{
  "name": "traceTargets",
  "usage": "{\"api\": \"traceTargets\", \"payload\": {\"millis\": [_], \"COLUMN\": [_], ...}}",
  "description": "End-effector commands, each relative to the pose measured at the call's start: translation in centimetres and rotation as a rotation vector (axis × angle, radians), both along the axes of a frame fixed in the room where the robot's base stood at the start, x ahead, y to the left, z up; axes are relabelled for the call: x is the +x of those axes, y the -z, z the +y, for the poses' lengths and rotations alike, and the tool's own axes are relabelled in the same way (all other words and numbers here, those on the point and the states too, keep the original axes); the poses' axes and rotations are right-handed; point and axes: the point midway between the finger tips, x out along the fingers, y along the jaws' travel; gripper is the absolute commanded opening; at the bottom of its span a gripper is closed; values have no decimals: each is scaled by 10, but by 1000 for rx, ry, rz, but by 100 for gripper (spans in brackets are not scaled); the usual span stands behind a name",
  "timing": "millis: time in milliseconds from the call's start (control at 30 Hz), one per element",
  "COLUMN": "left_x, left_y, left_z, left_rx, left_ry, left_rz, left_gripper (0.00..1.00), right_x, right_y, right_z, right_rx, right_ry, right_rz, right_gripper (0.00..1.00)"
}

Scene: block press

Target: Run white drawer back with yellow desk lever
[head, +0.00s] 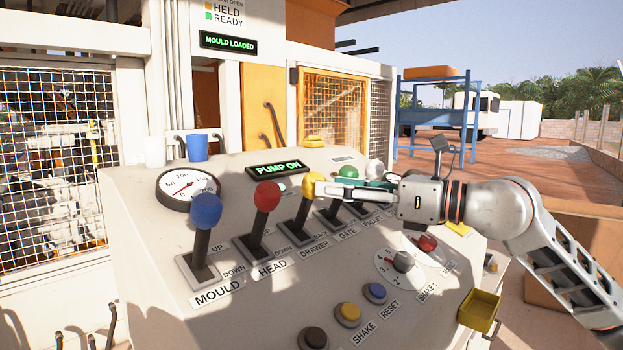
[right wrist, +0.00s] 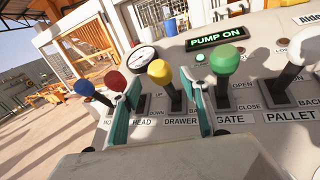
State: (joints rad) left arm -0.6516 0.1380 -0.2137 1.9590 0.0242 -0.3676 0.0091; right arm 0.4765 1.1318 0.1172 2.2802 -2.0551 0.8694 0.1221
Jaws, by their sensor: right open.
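The yellow-knobbed lever (head: 313,184) stands on the desk at the DRAWER label. It also shows in the right wrist view (right wrist: 160,73), between the two fingers. My right gripper (head: 337,186) reaches in from the right at knob height, its fingers apart with teal inner pads. In the right wrist view the gripper (right wrist: 165,98) has one finger on the red-lever side and one on the green-lever side. I cannot tell whether a finger touches the yellow lever. I cannot make out the white drawer. My left gripper is not in view.
Blue (head: 205,210) and red (head: 267,196) levers stand left of the yellow one. A green lever (right wrist: 225,60) and a white-knobbed one (head: 375,168) stand right. Push buttons (head: 348,312) and a yellow tray (head: 479,309) are in front. The display (head: 276,169) reads PUMP ON.

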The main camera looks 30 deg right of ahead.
Motion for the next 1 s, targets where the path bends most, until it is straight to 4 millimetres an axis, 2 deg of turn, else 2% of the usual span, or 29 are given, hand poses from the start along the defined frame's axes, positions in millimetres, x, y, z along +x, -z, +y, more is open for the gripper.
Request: {"api": "traceTargets", "payload": {"millis": [100, 333, 500, 800, 833, 1000], "left_x": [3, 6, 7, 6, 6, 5], "left_y": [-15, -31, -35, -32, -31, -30], "left_z": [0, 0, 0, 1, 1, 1], "left_rx": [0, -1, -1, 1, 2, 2], "left_ry": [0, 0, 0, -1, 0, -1], "left_rz": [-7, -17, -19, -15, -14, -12], "left_gripper": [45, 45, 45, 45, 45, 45], "right_x": [13, 35, 44, 46, 46, 46], "right_y": [-5, -3, -1, 0, 0, 0], "right_z": [8, 24, 30, 31, 31, 31], "right_rx": [5, 4, 2, -1, -1, 0], "right_ry": [-1, -1, -1, 0, 0, 0], "right_rz": [-2, 0, 1, 1, 1, 1], "right_gripper": [45, 45, 45, 45, 42, 0]}}
